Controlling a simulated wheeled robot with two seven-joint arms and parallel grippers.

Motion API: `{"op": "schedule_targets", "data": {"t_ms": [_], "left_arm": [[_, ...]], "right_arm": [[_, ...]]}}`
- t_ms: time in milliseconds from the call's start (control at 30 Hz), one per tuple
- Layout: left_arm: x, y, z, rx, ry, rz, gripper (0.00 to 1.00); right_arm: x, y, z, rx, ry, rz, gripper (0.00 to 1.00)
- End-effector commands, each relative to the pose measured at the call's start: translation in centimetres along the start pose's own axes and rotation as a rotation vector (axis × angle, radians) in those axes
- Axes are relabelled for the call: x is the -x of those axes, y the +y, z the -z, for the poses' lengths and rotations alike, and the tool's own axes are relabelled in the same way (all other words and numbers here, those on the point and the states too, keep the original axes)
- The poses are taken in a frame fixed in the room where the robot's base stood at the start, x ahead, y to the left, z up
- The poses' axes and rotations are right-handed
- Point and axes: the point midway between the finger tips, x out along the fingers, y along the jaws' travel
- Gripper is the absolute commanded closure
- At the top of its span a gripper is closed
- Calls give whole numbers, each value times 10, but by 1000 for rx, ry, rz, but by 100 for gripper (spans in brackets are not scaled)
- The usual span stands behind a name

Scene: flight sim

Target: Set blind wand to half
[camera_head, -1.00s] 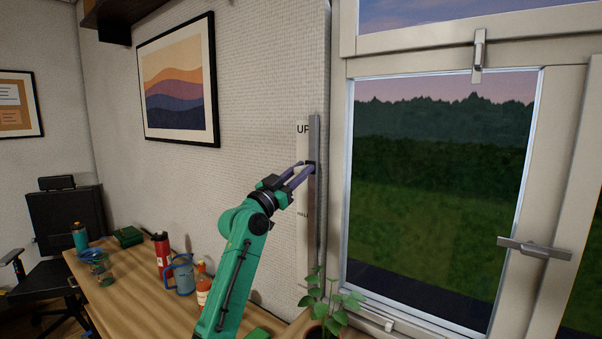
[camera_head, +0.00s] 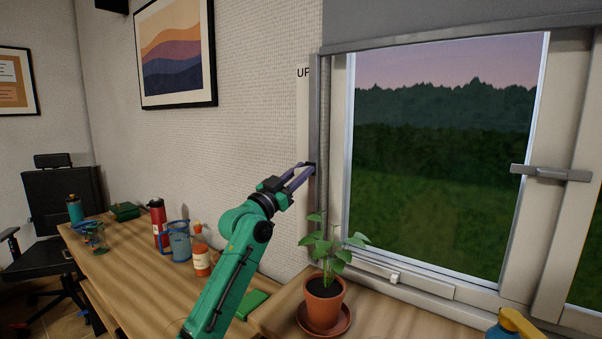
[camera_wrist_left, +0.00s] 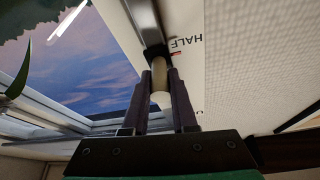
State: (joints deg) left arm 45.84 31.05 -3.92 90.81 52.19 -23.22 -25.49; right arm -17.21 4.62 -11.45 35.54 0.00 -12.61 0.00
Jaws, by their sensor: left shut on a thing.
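My left gripper (camera_head: 308,168) is shut on the blind wand's pale handle (camera_wrist_left: 162,88), at the grey rail (camera_head: 318,110) beside the window. Beside the rail is a white scale strip (camera_head: 303,100) with "UP" near its top. In the left wrist view, the "HALF" label (camera_wrist_left: 187,44) and a red mark lie close to the handle's end; my gripper hides this label in the head view. The grey blind (camera_head: 450,20) hangs over the top part of the window, its lower edge above the large pane. My right gripper is not in view.
A potted plant (camera_head: 325,290) stands on the wooden surface below the rail. A red bottle (camera_head: 158,225), a blue jug (camera_head: 180,242) and an orange-capped bottle (camera_head: 201,258) stand left of my arm. A window handle (camera_head: 550,173) sticks out at right.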

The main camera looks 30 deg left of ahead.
Motion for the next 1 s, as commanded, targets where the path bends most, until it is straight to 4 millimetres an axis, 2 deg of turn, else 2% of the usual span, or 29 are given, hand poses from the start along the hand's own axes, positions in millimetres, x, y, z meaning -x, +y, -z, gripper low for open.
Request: {"op": "schedule_targets", "data": {"t_ms": [67,100,167,467,567,767,1000], "left_arm": [[0,0,-1,0,-3,-1,100],[0,0,-1,0,-3,-1,67],[0,0,-1,0,-2,-1,44],[0,0,0,0,0,0,44],[6,0,-2,1,0,0,44],[45,1,-6,-3,-2,0,44],[111,2,-8,-4,-5,0,44]], "right_arm": [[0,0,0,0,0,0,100],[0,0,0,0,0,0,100],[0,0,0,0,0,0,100],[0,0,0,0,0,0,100],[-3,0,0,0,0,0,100],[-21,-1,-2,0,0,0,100],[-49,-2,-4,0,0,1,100]]}}
